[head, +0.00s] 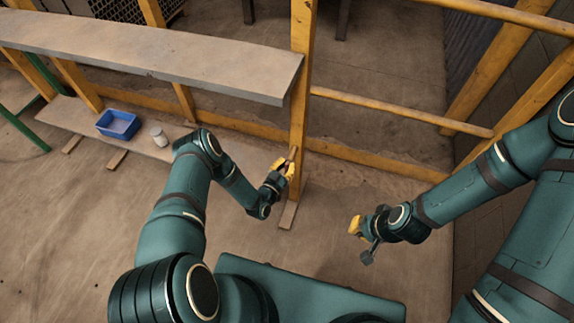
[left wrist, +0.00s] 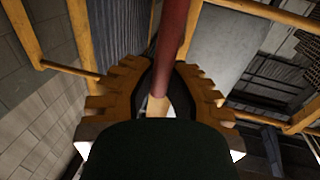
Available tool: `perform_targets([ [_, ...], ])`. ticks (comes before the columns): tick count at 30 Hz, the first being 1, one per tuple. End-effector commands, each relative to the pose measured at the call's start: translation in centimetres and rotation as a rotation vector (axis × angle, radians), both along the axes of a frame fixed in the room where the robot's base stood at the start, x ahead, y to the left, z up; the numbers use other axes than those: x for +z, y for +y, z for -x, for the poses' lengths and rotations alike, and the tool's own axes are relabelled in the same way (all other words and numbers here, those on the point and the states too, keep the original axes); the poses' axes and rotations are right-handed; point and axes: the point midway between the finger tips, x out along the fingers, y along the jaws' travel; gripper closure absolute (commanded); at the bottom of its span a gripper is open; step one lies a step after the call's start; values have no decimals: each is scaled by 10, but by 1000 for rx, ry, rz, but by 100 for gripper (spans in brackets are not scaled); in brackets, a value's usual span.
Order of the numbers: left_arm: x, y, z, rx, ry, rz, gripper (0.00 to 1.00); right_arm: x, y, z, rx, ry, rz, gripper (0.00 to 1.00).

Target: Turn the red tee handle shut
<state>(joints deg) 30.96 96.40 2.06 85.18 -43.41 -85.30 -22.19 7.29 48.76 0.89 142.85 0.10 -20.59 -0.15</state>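The red tee handle (head: 292,153) sticks out by the yellow upright post in the head view, where it is small and partly hidden. In the left wrist view its red bar (left wrist: 174,40) runs down between the two fingers to a pale end. The fingers also fill the middle of the left wrist view (left wrist: 165,68). My right gripper (head: 355,226) hangs over the floor, away from the post. Its finger gap is not clear.
The yellow post (head: 301,75) carries a grey shelf board (head: 140,54) on the left and a yellow rail (head: 400,111) on the right. A blue bin (head: 118,124) and a pale can (head: 159,136) stand on a low board.

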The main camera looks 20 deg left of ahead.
Motion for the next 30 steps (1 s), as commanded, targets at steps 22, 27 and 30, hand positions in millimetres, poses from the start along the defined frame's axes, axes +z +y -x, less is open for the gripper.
perform_targets([
  [22, -1, -9, 1, -4, -7, -280, 100, 9, 0, 2, 0, 4, -1, 100],
  [27, -3, -13, 2, -4, -12, -442, 100, 13, 0, 3, 1, 6, -1, 100],
  [30, -4, -15, 2, -3, -15, -538, 100, 15, 0, 3, 2, 7, -1, 100],
])
